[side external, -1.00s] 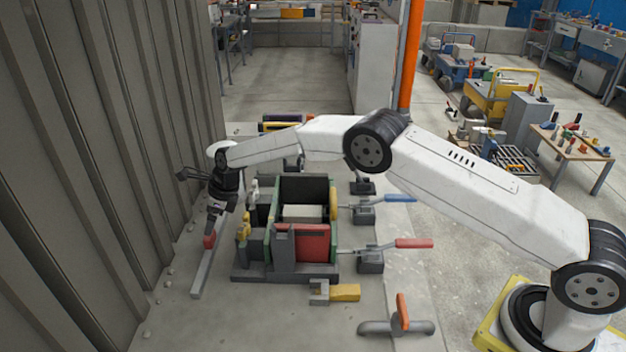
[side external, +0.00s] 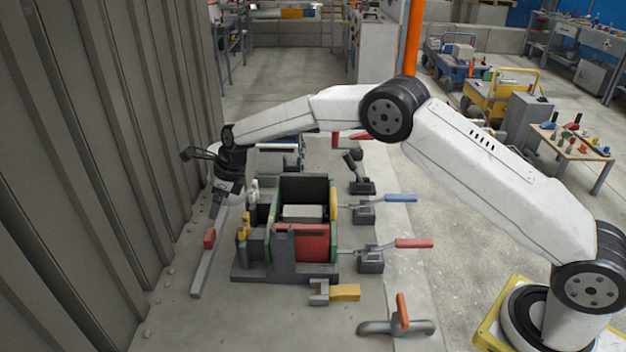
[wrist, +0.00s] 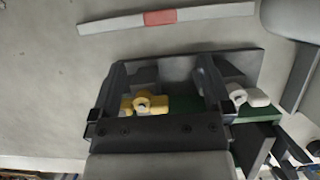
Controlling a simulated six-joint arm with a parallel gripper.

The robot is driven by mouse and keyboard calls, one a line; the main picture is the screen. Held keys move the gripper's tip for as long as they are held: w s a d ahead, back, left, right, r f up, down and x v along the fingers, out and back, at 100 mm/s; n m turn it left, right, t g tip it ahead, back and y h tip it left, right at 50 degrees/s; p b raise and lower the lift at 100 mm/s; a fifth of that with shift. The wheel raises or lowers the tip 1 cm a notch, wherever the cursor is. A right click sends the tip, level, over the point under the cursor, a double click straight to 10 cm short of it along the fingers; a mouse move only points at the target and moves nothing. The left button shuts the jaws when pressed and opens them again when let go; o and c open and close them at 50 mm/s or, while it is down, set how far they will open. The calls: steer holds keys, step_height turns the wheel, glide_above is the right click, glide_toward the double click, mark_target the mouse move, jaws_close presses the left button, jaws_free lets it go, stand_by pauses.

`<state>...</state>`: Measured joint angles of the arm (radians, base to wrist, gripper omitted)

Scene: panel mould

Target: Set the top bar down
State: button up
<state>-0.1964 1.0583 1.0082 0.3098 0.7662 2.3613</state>
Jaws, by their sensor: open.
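The top bar (side external: 203,272) is a long, thin grey bar with a red block (side external: 209,238) at its middle. It lies flat on the pale table to the left of the mould (side external: 303,243). In the wrist view the bar (wrist: 205,13) crosses the top of the picture, with its red middle part (wrist: 160,17) clear of the fingers. My gripper (side external: 216,211) is open and empty, above the bar's far part and apart from the red block. In the wrist view my gripper (wrist: 162,66) has its two dark fingers spread wide.
A ribbed grey wall (side external: 90,150) stands close on the left. Toggle clamps with blue (side external: 400,198) and red (side external: 414,243) handles line the mould's right side. A yellow-handled clamp (side external: 345,292) lies in front.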

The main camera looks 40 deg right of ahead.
steer(key=shift+d, duration=0.1)
steer(key=s+d+r+n+h, duration=0.1)
steer(key=s+d+n, duration=0.4)
steer(key=s+n, duration=0.4)
steer(key=s+d+r+n+h, duration=0.1)
steer(key=s+d+n, duration=0.5)
steer(key=s, duration=0.9)
steer(key=s+d+r+n+h, duration=0.1)
steer(key=s+d+n, duration=0.4)
steer(key=s+n, duration=0.7)
steer(key=shift+d+r+g, duration=0.2)
steer(key=shift+r+g, duration=0.1)
steer(key=shift+r, duration=0.4)
